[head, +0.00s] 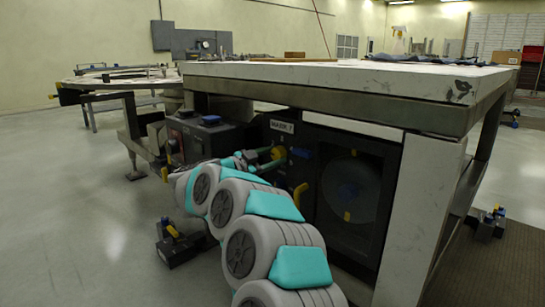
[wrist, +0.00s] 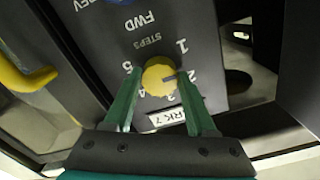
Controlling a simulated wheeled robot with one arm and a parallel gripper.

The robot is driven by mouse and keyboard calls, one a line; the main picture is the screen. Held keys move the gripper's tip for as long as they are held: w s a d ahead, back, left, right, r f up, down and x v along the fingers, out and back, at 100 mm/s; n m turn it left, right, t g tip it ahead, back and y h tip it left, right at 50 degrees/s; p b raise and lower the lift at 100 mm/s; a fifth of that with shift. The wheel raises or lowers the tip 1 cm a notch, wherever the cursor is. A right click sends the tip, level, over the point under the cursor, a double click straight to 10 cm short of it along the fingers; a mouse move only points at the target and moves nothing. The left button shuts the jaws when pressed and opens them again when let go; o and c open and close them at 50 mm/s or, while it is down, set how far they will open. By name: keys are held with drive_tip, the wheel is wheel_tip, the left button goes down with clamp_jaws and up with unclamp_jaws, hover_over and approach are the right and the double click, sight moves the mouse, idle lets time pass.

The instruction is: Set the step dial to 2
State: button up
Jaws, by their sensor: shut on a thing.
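The step dial (wrist: 158,75) is a round yellow knob on a dark panel (wrist: 115,45), with "STEPS" and white numerals around it. A dark mark on the knob's right side points toward the numeral 2 (wrist: 192,77). The numeral 1 (wrist: 182,46) is above that, and 5 (wrist: 127,68) is on the left; the lower numerals are partly hidden. My gripper (wrist: 158,85) has its green fingers on either side of the dial, shut on it. In the head view, my gripper (head: 262,158) reaches the yellow dial (head: 278,153) under the table.
A yellow handle (wrist: 22,75) curves out left of the panel. A blue knob (wrist: 95,5) sits beyond "FWD". The large table (head: 320,75) overhangs the panel. A round dark window (head: 350,185) is to the right. A small device (head: 175,245) lies on the floor at left.

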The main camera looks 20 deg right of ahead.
drive_tip(key=m+b, duration=0.2)
drive_tip(key=m, duration=0.3)
drive_tip(key=shift+m, duration=0.4)
idle(0.4)
drive_tip(key=o, duration=1.4)
drive_tip(key=shift+c, duration=0.2)
drive_tip(key=p+v, duration=0.1)
drive_tip(key=v, duration=0.6)
drive_tip(key=shift+a, duration=0.35)
drive_tip(key=shift+s+r, duration=0.1)
